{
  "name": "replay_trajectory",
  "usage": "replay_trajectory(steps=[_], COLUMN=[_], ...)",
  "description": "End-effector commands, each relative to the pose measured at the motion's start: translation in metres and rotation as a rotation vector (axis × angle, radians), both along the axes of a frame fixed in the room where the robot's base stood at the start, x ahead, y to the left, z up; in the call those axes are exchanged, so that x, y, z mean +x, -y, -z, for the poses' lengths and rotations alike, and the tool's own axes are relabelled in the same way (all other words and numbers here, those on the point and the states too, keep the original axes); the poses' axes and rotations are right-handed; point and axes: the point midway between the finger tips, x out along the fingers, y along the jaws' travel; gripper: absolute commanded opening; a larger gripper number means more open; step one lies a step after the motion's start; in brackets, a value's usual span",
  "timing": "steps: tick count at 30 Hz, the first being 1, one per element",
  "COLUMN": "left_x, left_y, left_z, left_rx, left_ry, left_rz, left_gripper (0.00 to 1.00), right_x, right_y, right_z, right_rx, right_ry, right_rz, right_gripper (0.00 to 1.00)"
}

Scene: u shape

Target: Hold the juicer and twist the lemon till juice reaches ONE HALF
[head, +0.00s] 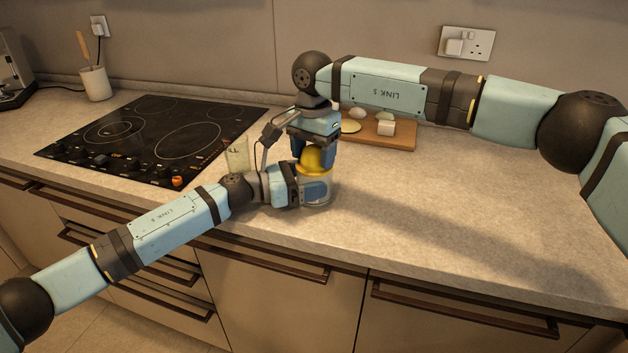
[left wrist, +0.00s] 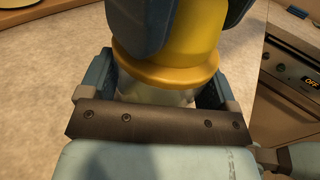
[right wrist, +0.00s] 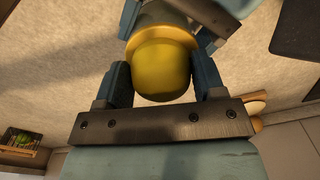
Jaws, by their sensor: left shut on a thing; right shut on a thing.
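The juicer (head: 316,193) stands upright near the counter's front edge, with a yellow top and a clear lower cup. My left gripper (head: 309,191) is shut around its cup from the left. In the left wrist view the yellow rim (left wrist: 168,72) of the juicer shows above the left fingers. The lemon (head: 313,158) sits on top of the juicer. My right gripper (head: 314,150) comes down from above and is shut on the lemon. In the right wrist view the lemon (right wrist: 162,70) is between the two fingers. The juice level is hidden by the left gripper.
A black hob (head: 155,135) lies at the left. A glass (head: 237,155) stands behind the left wrist. A wooden board (head: 385,132) with several pale pieces is behind the right gripper. The counter at the right is clear.

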Motion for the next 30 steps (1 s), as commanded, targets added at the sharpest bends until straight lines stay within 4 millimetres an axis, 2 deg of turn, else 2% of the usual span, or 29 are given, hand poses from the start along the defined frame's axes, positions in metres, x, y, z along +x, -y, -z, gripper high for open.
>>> replay_trajectory(steps=[5,19,23,30], left_x=[0.0019,0.0022,0.0021,0.0018], left_y=[-0.0015,-0.0015,-0.0014,-0.0010], left_z=[-0.0032,-0.0041,-0.0043,-0.0045], left_rx=[-0.003,-0.004,-0.004,-0.004], left_ry=[0.003,0.004,0.005,0.005], left_rz=[-0.004,-0.004,-0.004,-0.003], left_gripper=[0.45,0.45,0.45,0.45], right_x=[-0.0002,-0.0005,-0.0007,-0.0011], right_y=[0.0028,0.0018,0.0016,0.0008], right_z=[0.0053,0.0052,0.0050,0.0050], right_rx=[-0.006,-0.004,-0.003,-0.003], right_ry=[-0.006,-0.008,-0.007,-0.007], right_rz=[-0.153,-0.880,-0.971,-0.982], right_gripper=[0.41,0.41,0.41,0.41])
